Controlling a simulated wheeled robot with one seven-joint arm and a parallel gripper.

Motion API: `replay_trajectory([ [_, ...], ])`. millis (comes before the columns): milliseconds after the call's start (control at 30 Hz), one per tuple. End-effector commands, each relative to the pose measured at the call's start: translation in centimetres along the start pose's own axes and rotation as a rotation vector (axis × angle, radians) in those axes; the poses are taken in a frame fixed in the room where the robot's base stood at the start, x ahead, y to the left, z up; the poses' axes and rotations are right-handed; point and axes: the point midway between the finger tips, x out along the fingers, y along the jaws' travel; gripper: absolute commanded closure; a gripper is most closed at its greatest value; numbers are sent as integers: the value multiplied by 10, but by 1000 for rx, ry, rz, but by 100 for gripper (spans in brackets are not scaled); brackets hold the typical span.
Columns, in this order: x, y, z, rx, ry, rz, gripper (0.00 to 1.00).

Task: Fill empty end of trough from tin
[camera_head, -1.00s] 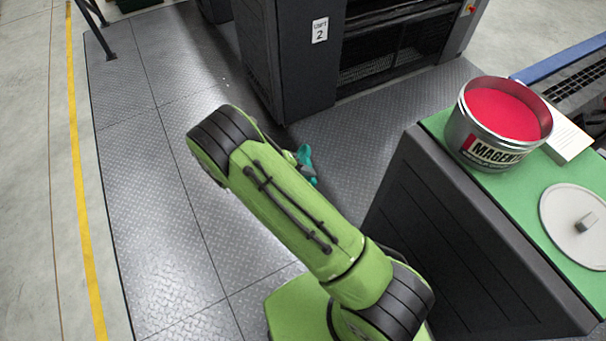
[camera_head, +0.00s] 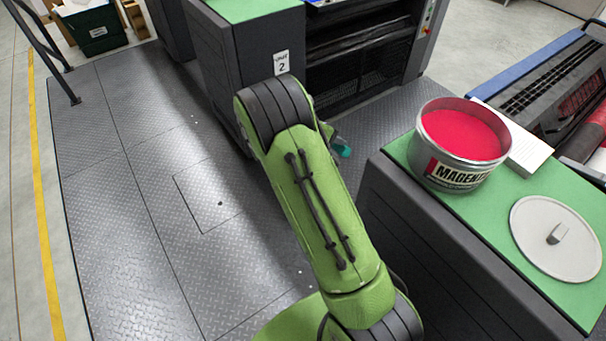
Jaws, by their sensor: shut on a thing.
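The open tin (camera_head: 462,150), labelled MAGENTA, stands upright on the green top of a dark cabinet at right. Red-pink ink (camera_head: 460,132) shows inside it, below the rim. My green arm reaches up through the middle of the view. My gripper is hidden behind the arm. A small teal piece (camera_head: 342,147) shows just beyond the arm's right edge; I cannot tell what it is. I cannot make out the trough.
A round pale lid (camera_head: 556,239) with a grey handle lies on the green cabinet top (camera_head: 490,225). A white block (camera_head: 522,147) sits behind the tin. A dark unit labelled 2 (camera_head: 262,90) stands ahead. The metal plate floor (camera_head: 130,210) at left is clear.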

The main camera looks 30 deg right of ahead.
Motion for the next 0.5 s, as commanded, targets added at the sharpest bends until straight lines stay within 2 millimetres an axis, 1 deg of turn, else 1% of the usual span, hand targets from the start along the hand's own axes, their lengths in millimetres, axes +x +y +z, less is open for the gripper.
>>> replay_trajectory([
  [33,6,25,12,11,-1,3,100],
  [100,12,55,29,10,-2,5,100],
  [167,15,79,45,11,-6,9,100],
  [200,16,94,56,14,-10,9,100],
  [267,18,115,73,18,-17,10,100],
  [300,18,128,85,21,-24,11,100],
  [367,18,147,103,29,-34,11,100],
  [400,17,159,115,34,-42,12,100],
  [467,15,174,134,43,-56,11,100],
  [500,14,185,147,50,-65,11,100],
])
